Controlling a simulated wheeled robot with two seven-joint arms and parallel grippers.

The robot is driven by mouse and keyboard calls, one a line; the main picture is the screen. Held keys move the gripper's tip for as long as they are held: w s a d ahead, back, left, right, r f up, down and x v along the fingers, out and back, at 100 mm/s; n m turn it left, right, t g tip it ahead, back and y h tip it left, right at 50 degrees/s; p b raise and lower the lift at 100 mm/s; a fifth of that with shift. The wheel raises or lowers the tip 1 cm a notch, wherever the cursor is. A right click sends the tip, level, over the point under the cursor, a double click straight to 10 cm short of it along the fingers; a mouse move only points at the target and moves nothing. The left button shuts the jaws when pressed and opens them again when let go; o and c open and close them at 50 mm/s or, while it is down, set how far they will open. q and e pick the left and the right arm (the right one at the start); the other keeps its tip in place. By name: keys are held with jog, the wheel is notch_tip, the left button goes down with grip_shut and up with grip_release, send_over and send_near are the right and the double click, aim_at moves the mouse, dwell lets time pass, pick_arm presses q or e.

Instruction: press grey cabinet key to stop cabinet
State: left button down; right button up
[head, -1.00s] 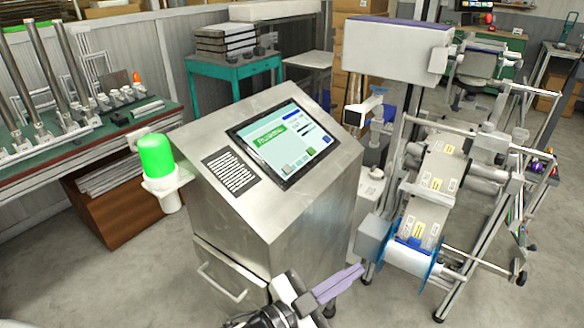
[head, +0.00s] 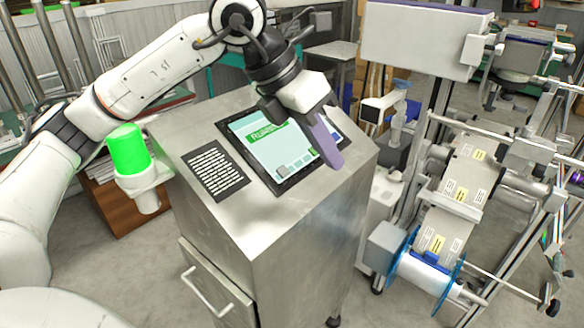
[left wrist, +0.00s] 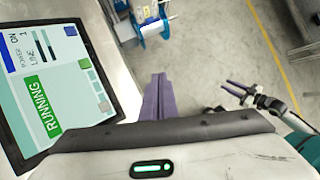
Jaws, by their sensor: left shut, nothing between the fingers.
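The steel cabinet (head: 290,225) has a tilted screen (head: 262,150) on its top. The screen shows a green RUNNING banner, which reads clearly in the left wrist view (left wrist: 42,100). A row of keys lies along the screen's lower edge: the grey key (head: 282,171) at left, a green key (head: 313,152) and a blue key at right. The grey key also shows in the left wrist view (left wrist: 104,106). My left gripper (head: 331,158) is shut and empty, above the screen's lower right edge, to the right of the grey key. My right gripper (left wrist: 237,88) appears open, small in the left wrist view.
A green lamp (head: 128,150) in a white holder is on the cabinet's left side. A black text plate (head: 214,170) lies left of the screen. A reel machine with a blue-flanged roll (head: 425,268) stands to the right. Open floor lies in front.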

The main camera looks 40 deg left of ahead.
aim_at(283, 172)
pick_arm(q)
jog(key=a, duration=0.1)
jog(key=a+r+y, duration=0.1)
jog(key=a, duration=0.1)
jog(key=w+a+r+n+t+y, duration=0.1)
jog(key=a, duration=0.1)
jog(key=shift+a+r, duration=0.2)
pick_arm(e)
jog(key=shift+w+f, duration=0.1)
jog(key=shift+w, duration=0.2)
